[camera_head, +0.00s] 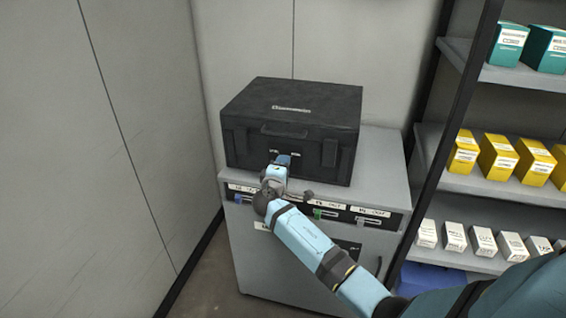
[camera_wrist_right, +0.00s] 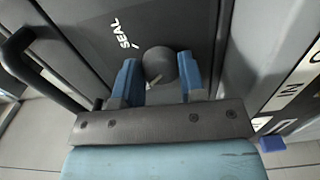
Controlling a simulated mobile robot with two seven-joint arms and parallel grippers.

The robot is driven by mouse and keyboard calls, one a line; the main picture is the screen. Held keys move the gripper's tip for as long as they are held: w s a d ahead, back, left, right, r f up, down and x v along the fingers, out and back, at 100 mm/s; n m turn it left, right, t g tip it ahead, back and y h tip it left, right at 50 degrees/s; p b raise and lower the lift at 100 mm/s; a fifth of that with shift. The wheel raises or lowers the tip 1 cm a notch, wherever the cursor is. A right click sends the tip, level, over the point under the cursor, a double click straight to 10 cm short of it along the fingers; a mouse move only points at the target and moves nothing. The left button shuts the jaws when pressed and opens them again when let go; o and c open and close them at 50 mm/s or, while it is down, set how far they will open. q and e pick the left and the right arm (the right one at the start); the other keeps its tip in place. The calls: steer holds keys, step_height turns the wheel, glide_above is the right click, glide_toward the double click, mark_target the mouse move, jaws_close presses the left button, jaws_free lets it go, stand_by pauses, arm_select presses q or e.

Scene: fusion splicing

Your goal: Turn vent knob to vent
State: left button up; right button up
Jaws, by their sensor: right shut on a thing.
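The vent knob (camera_wrist_right: 159,65) is a round dark grey knob with a pale pointer mark, on the dark front face of the black case (camera_head: 292,108). White "SEAL" lettering (camera_wrist_right: 119,33) is beside it in the right wrist view. My right gripper (camera_wrist_right: 158,84) has its two blue fingers on either side of the knob, shut on it. In the head view my right gripper (camera_head: 282,161) is at the lower front of the case and hides the knob. The "vent" lettering cannot be made out. My left gripper is not in view.
The case stands on a grey cabinet (camera_head: 384,165) with labelled slots along its front top edge. A shelf rack (camera_head: 478,187) with yellow, white and teal boxes is at the right. A wall is close on the left. The case has a dark handle (camera_wrist_right: 40,65).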

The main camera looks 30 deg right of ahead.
steer(key=shift+n, duration=0.4)
steer(key=o, duration=0.9)
steer(key=shift+a, duration=0.1)
steer(key=v, duration=1.3)
steer(key=shift+s+a+p, duration=0.2)
steer(key=shift+s+p, duration=0.1)
steer(key=shift+p, duration=0.05)
